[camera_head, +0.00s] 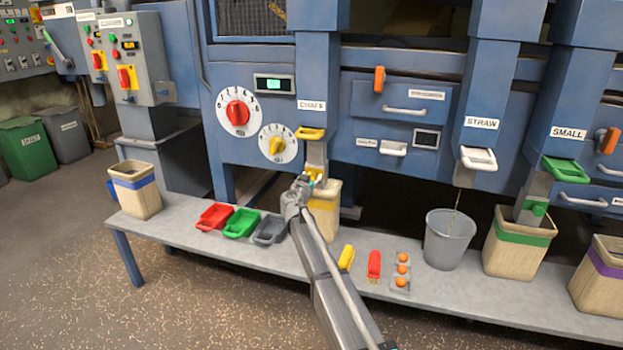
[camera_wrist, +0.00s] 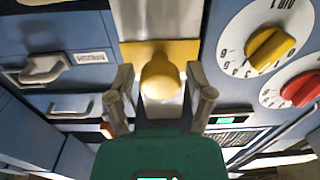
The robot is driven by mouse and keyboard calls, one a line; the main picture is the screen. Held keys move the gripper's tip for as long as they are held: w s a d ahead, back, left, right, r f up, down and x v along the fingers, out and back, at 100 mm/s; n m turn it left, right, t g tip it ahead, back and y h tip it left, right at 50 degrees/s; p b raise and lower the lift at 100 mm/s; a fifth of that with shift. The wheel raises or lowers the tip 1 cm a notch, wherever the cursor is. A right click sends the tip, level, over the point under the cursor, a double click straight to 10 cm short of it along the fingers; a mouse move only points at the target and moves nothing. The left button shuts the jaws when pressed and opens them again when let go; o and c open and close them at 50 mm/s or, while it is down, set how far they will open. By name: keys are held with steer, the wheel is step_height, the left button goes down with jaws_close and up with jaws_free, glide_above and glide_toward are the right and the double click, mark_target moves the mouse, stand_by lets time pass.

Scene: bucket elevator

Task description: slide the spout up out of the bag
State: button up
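The grey chaff spout (camera_head: 316,152) hangs under the "CHAFF" label and runs down toward a tan bag (camera_head: 325,212) with a yellow band. My arm hides where the spout meets the bag. A yellow knob (camera_wrist: 160,78) on the spout's front faces my wrist camera, with a yellow plate behind it. My gripper (camera_head: 308,181) is in front of the spout just above the bag. In the wrist view my gripper (camera_wrist: 162,88) is open, one finger on each side of the knob, with gaps showing on both sides.
A yellow slide handle (camera_head: 310,133) sits above the spout. Red, green and grey scoops (camera_head: 241,223) lie left on the bench (camera_head: 175,230). Dials (camera_head: 238,112) are on the panel left.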

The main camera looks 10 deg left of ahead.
mark_target(315, 147)
jaws_close()
step_height(315, 147, up, 10)
steer(key=p, duration=1)
steer(key=shift+w+f, duration=0.1)
steer(key=shift+o, duration=2.1)
jaws_free()
steer(key=shift+s, duration=0.25)
steer(key=s, duration=1.1)
steer(key=shift+s+a, duration=0.35)
steer(key=shift+a, duration=0.1)
